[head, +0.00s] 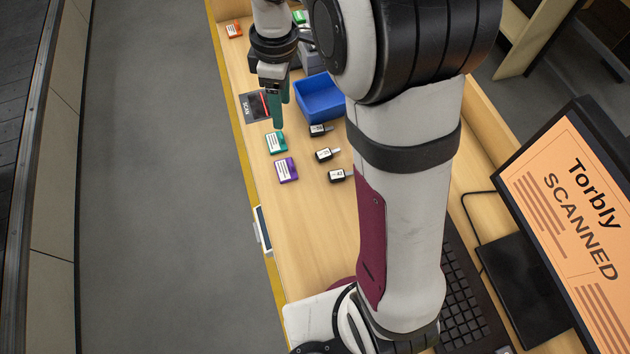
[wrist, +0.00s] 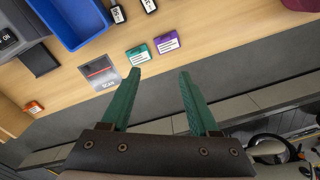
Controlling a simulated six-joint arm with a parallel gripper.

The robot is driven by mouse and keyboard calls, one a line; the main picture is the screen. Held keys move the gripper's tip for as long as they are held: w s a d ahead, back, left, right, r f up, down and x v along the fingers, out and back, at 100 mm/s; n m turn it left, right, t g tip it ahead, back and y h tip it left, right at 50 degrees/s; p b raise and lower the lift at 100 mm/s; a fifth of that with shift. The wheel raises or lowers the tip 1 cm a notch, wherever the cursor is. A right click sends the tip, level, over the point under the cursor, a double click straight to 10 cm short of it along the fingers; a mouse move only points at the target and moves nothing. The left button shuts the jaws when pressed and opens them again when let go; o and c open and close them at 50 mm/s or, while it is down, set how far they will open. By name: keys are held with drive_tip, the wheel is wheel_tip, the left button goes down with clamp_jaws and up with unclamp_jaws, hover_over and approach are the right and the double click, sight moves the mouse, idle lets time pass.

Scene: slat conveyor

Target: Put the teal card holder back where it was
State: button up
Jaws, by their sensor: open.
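The teal card holder (head: 277,142) lies flat on the wooden counter beside the purple card holder (head: 286,170), with its white label up. In the wrist view the teal holder (wrist: 138,53) lies between the scan pad and the purple holder (wrist: 167,43), just beyond the fingertips. My gripper (head: 279,112) has green fingers and is near the scan pad (head: 255,106), apart from the teal holder. In the wrist view my gripper (wrist: 160,75) is open with nothing between its fingers. The scan pad (wrist: 101,75) is empty.
A blue bin (head: 320,98) stands right of my gripper. Several black key tags (head: 324,155) lie on the counter. An orange holder (head: 234,30) and a green one (head: 299,17) lie at the far end. The monitor (head: 575,210) reads "Torbly SCANNED".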

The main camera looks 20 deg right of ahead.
drive_tip(key=s+r+m+y, duration=0.1)
drive_tip(key=s+r+m, duration=0.2)
drive_tip(key=s+m, duration=1.5)
drive_tip(key=s, duration=0.7)
drive_tip(key=shift+a, duration=0.3)
